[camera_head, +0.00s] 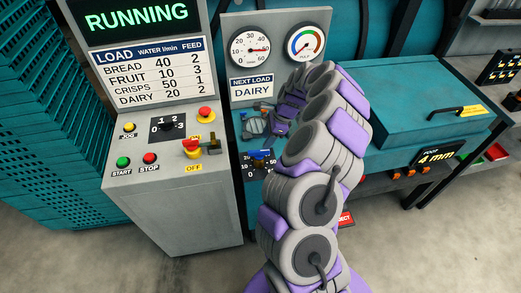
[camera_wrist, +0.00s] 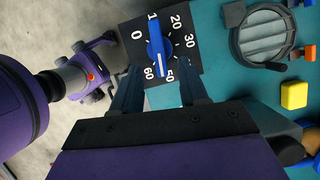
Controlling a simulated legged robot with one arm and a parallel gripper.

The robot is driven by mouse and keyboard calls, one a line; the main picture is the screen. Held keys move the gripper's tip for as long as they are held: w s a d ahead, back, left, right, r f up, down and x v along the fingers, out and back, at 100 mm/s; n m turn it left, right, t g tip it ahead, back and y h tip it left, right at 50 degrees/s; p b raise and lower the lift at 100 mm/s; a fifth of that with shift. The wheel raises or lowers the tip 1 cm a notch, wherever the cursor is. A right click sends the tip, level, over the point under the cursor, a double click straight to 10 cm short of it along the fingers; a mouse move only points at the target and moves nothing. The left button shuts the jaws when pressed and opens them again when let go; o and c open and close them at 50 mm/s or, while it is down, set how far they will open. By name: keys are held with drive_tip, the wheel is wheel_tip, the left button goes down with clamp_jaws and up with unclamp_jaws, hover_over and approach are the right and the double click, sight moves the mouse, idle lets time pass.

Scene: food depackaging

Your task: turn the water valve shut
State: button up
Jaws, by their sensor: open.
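The water valve is a blue knob (camera_wrist: 156,42) on a dark dial plate (camera_wrist: 185,61) with white numbers running from 0 to 60. The knob also shows small in the head view (camera_head: 262,157), below the gauges. My gripper (camera_wrist: 160,72) is open, its two dark fingers pointing toward the dial on either side of the knob's lower end. I cannot tell whether they touch it. In the head view my arm covers part of the panel.
A round grey-framed hatch (camera_wrist: 264,37) and a yellow block (camera_wrist: 294,95) are on the teal panel to the right. A gauge (camera_head: 249,49) has its red needle pointing right. The control console (camera_head: 170,150) reads RUNNING; the sign (camera_head: 252,87) reads NEXT LOAD DAIRY. A teal cabinet (camera_head: 420,110) stands right.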

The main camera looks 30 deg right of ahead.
sight(260, 151)
drive_tip(key=b+x, duration=0.1)
drive_tip(key=x, duration=0.5)
drive_tip(key=shift+a+f, duration=0.2)
drive_tip(key=shift+f, duration=0.15)
drive_tip(key=shift+c, duration=0.3)
drive_tip(key=shift+r, duration=0.1)
clamp_jaws()
